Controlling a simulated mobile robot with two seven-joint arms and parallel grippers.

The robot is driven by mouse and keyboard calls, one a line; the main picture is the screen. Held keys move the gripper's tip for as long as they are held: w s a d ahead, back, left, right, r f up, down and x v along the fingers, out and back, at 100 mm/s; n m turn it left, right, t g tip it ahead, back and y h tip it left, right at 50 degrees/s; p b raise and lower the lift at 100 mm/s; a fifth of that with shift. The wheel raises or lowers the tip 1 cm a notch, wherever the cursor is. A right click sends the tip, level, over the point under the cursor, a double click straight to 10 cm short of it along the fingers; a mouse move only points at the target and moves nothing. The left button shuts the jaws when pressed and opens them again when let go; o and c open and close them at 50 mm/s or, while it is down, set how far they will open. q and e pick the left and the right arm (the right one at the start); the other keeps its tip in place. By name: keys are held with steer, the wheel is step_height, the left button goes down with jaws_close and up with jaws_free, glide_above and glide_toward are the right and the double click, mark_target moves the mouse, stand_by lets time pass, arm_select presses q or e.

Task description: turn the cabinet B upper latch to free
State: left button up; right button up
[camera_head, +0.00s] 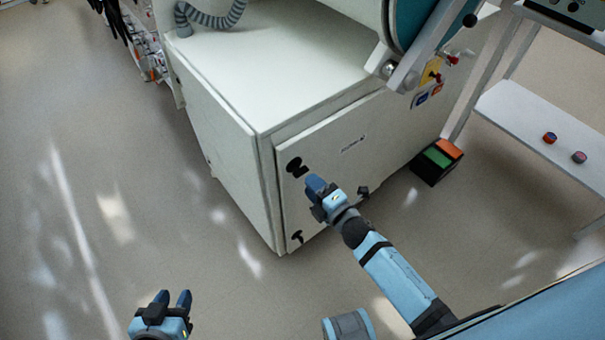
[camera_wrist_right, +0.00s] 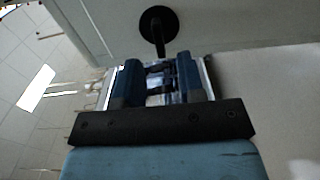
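The upper latch (camera_head: 297,167) is a black round plate with a dark handle on the white cabinet door (camera_head: 325,150), near its upper left corner. In the right wrist view the latch (camera_wrist_right: 158,22) shows ahead, its handle pointing down toward the gap between my fingers. My right gripper (camera_head: 314,184) is just right of and below the latch in the head view. Its blue fingers (camera_wrist_right: 160,75) stand apart in the wrist view, with no latch part visibly clamped; contact is unclear. My left gripper (camera_head: 173,299) is open and empty, low at the left, far from the cabinet.
A lower black latch (camera_head: 296,237) is on the same door. A black box with green and orange pads (camera_head: 437,160) stands on the floor.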

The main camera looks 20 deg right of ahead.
steer(key=v, duration=0.8)
steer(key=shift+s, duration=0.15)
